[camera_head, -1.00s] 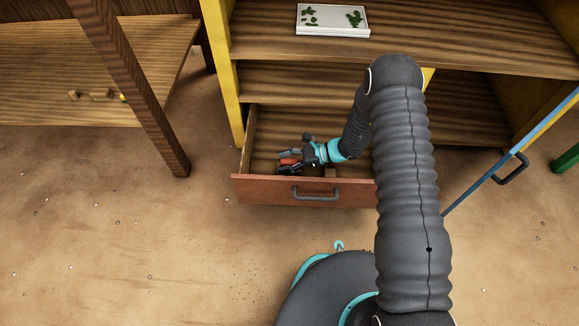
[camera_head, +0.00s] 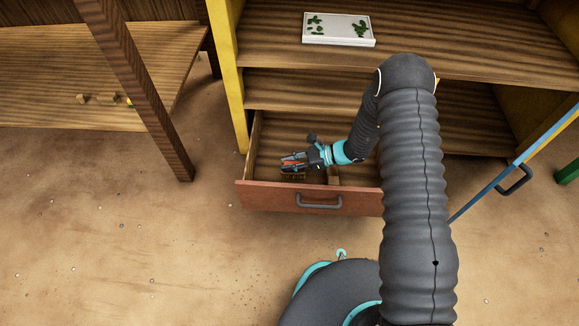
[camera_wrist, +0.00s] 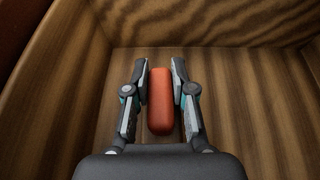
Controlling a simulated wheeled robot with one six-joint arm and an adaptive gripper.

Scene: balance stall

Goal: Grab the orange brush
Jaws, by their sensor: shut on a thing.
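The orange brush (camera_wrist: 160,100) is between the two fingers of my gripper (camera_wrist: 160,85) in the wrist view, with its rounded orange back toward the camera. In the head view the brush (camera_head: 292,164) shows as a small orange strip between the fingers, with brownish bristles below it. My gripper (camera_head: 293,163) is shut on the brush, inside the open drawer (camera_head: 270,193). I cannot tell for sure whether the bristles are clear of the drawer floor.
The drawer's walls surround my gripper, and a small wooden block (camera_head: 333,176) lies in it to the right. A white tray (camera_head: 338,41) with green pieces stands on the shelf above. A blue-edged door (camera_head: 500,179) stands open at right. Small items (camera_head: 104,98) lie on the left shelf.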

